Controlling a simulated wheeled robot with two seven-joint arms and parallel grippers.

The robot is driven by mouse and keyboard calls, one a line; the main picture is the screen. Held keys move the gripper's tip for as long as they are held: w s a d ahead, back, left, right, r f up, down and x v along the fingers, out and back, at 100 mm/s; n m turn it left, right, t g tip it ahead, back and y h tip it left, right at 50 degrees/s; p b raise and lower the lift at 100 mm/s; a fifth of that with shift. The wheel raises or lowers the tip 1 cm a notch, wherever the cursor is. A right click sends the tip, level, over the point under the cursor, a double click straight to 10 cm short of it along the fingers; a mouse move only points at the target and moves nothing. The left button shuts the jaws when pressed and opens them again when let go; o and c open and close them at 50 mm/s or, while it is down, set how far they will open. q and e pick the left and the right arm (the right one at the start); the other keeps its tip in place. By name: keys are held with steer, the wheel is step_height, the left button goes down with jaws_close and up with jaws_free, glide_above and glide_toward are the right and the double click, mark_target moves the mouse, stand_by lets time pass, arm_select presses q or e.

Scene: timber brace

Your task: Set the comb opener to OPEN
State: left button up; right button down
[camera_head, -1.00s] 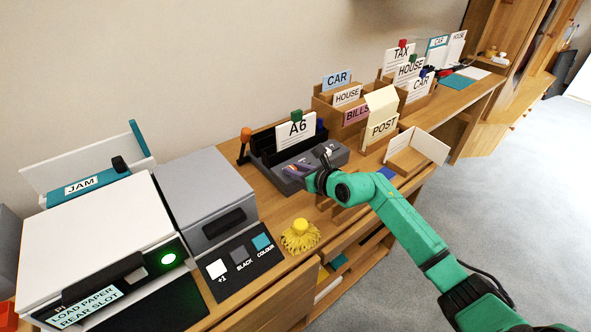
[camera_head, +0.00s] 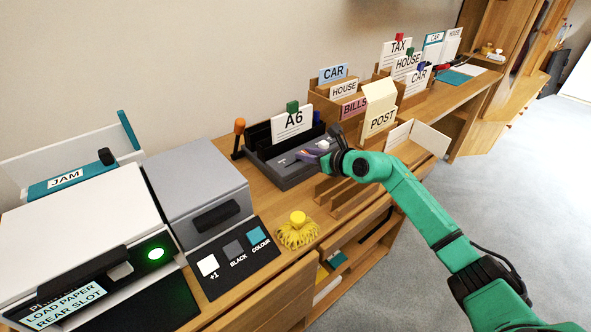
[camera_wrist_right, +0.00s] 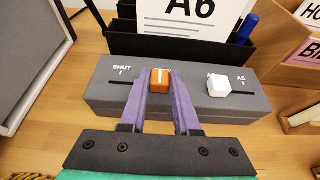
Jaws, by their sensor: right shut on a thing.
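The comb opener is a grey box (camera_wrist_right: 105,97) with a slot, an orange slider knob (camera_wrist_right: 160,77) and a "SHUT" label at the slot's left end. The knob stands to the right of that label. No "OPEN" label can be read. My right gripper (camera_wrist_right: 160,82) is shut on the orange knob, one purple finger on each side. In the head view my right gripper (camera_head: 314,153) reaches over the grey box (camera_head: 292,176) from the right and hides the knob. A white knob (camera_wrist_right: 219,86) sits further right on the box, by an "A5" label. My left gripper is not in view.
A black holder with an "A6" card (camera_head: 292,122) stands behind the box. An orange-tipped lever (camera_head: 239,127) is at its left. A grey machine (camera_head: 195,185), a yellow tasselled object (camera_head: 298,230) and a "POST" holder (camera_head: 381,112) stand nearby on the desk.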

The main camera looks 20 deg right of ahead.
steer(key=shift+w+d+f, duration=0.15)
steer(key=shift+d, duration=0.25)
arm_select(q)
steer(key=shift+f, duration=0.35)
arm_select(e)
steer(key=shift+r, duration=0.25)
steer(key=c, duration=0.8)
jaws_free()
steer(key=shift+o, duration=0.8)
steer(key=shift+d+f, duration=0.1)
steer(key=shift+d, duration=0.05)
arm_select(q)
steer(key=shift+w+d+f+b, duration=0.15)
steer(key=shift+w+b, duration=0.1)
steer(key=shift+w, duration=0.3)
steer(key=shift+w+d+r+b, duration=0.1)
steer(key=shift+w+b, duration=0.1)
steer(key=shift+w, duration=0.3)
arm_select(e)
steer(key=v, duration=1.4)
steer(key=shift+s, duration=0.25)
